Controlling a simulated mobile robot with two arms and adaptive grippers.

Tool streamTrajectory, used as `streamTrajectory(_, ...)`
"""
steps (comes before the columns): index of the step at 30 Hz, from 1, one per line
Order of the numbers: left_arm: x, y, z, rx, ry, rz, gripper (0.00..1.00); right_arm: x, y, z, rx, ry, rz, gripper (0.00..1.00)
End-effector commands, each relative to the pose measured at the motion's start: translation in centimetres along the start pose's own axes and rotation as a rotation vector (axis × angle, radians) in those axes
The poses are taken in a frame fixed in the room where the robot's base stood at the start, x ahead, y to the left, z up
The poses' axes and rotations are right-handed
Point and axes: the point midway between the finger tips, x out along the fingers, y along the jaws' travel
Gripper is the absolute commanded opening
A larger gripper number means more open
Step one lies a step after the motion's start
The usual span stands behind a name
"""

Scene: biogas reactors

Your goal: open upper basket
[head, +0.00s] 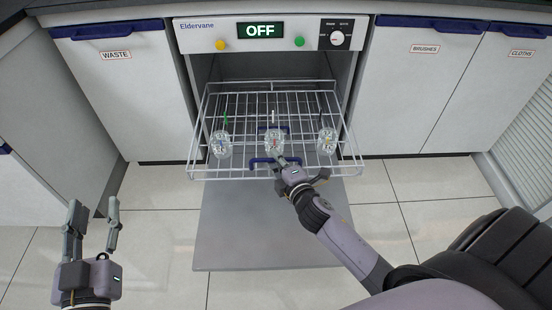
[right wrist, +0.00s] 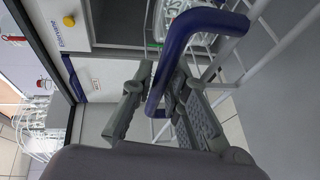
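The upper basket (head: 349,172), a silver wire rack, stands pulled out over the lowered door of the washer. A blue handle (head: 259,163) is on its front edge. My right gripper (head: 283,163) is at this handle. In the right wrist view the handle (right wrist: 178,45) passes between the fingers of my right gripper (right wrist: 163,90), which look closed against it. My left gripper (head: 92,215) is open and empty at the lower left, away from the basket.
Several glass vessels, among them a left one (head: 221,146) and a right one (head: 326,142), are in the basket area. The lowered door (head: 240,225) covers the floor in front. Closed WASTE (head: 125,90) and BRUSHES (head: 415,90) cabinets flank the washer. Its display (head: 260,31) reads OFF.

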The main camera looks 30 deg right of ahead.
Motion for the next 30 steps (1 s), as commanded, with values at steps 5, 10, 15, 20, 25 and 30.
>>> streamTrajectory(5,0.0,0.0,0.0,0.0,0.001,0.0,0.4,0.0,0.0,0.0,-0.001,0.001,0.0,0.2)
streamTrajectory(10,0.0,0.0,0.0,0.0,0.0,0.0,0.4,-0.1,0.0,0.0,-0.002,0.001,0.0,0.2)
streamTrajectory(15,0.0,0.0,0.0,0.0,0.0,0.0,0.4,-1.5,-0.1,-0.1,-0.001,0.002,-0.002,0.2)
streamTrajectory(20,0.0,0.0,0.0,0.0,0.0,0.0,0.4,-4.5,-0.2,0.0,-0.001,0.001,-0.003,0.2)
streamTrajectory(25,0.0,0.0,0.0,0.0,0.0,0.0,0.4,-7.9,-0.1,0.0,0.001,0.001,-0.003,0.2)
streamTrajectory(30,0.0,0.0,0.0,0.0,0.0,0.0,0.4,-10.4,-0.1,0.0,0.001,0.0,-0.002,0.2)
